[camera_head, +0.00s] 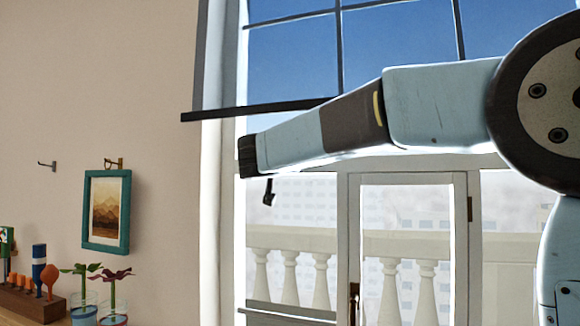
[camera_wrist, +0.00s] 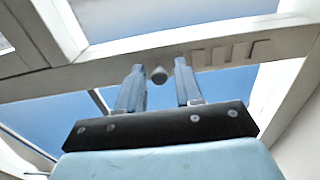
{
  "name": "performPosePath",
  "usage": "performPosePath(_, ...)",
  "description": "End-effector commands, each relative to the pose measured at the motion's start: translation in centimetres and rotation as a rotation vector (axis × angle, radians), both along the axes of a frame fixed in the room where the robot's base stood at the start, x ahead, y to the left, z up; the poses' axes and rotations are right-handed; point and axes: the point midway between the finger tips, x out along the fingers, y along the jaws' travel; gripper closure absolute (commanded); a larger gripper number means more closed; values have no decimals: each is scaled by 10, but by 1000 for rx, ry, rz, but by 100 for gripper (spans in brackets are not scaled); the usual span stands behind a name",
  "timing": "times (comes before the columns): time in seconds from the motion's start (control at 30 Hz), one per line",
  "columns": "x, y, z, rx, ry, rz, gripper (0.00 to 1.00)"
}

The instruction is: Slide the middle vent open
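In the wrist view, a pale window bar (camera_wrist: 100,73) crosses the picture and carries a small round grey knob (camera_wrist: 158,75). A row of several pale vent slots (camera_wrist: 230,52) lies to the right of the knob on the same bar. I cannot tell which vent this is. My gripper (camera_wrist: 159,68) is open, with one finger on each side of the knob and a gap showing on both sides. In the head view, my arm reaches left across the window, ending at the dark gripper base (camera_head: 247,156); the fingers and the vent are not clear there.
A dark window bar (camera_head: 260,108) sticks out just above my arm. A small dark handle (camera_head: 268,193) hangs below my gripper. A glazed door (camera_head: 405,250) stands under the arm.

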Motion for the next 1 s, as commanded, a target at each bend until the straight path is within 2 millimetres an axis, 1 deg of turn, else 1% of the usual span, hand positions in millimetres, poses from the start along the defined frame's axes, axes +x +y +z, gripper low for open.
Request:
performPosePath(0.03,0,0,0,0,0,0,70)
performPosePath(0.3,0,0,0,0,0,0,96)
performPosePath(0.37,0,0,0,0,0,0,100)
performPosePath(0.8,0,-1,0,0,0,0,100)
performPosePath(0.87,-1,-4,1,1,-1,-1,100)
performPosePath(1.0,-5,-16,0,0,-1,-3,100)
